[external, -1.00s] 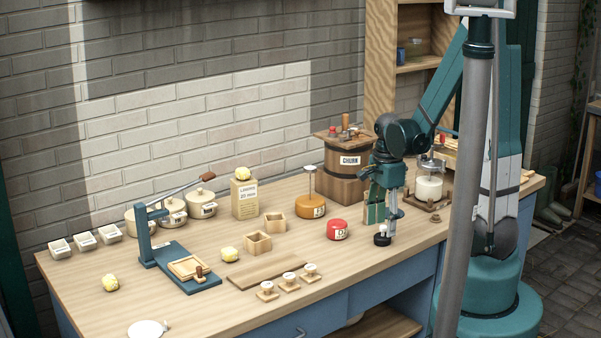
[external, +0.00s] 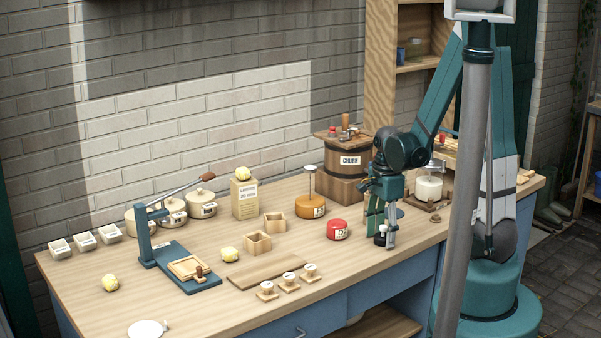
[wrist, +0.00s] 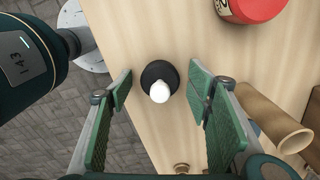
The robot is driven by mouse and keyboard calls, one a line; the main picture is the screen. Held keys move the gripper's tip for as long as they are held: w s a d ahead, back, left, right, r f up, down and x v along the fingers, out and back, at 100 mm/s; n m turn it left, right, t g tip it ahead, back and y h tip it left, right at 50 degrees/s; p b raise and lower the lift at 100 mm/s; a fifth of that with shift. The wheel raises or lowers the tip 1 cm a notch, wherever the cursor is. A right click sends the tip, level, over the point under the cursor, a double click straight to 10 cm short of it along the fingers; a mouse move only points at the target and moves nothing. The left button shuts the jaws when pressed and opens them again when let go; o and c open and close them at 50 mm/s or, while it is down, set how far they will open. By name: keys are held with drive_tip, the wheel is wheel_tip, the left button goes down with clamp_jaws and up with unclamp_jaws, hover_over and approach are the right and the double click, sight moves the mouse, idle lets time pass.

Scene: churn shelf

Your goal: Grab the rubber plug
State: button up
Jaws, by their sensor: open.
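The rubber plug is a black round base with a white knob on top. It stands upright on the wooden bench (external: 420,262) near the front edge, partly behind a finger in the external view; the wrist view shows the plug (wrist: 159,82) whole. My gripper (external: 381,229) is open, pointing down over it. In the wrist view my gripper (wrist: 160,88) has one green-padded finger on each side of the plug, with gaps on both sides. No contact shows.
A red round block (external: 337,230) sits just left of the plug. A wooden churn (external: 345,165) and an orange wheel with a rod (external: 310,208) stand behind. A small wooden knob (external: 435,218) lies to the right. Three wooden stamps (external: 289,281) stand front left.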

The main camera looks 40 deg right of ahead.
sight(383, 226)
drive_tip(key=c, duration=1)
drive_tip(key=shift+r, duration=0.25)
drive_tip(key=shift+r+p, duration=1)
drive_tip(key=shift+r, duration=3.8)
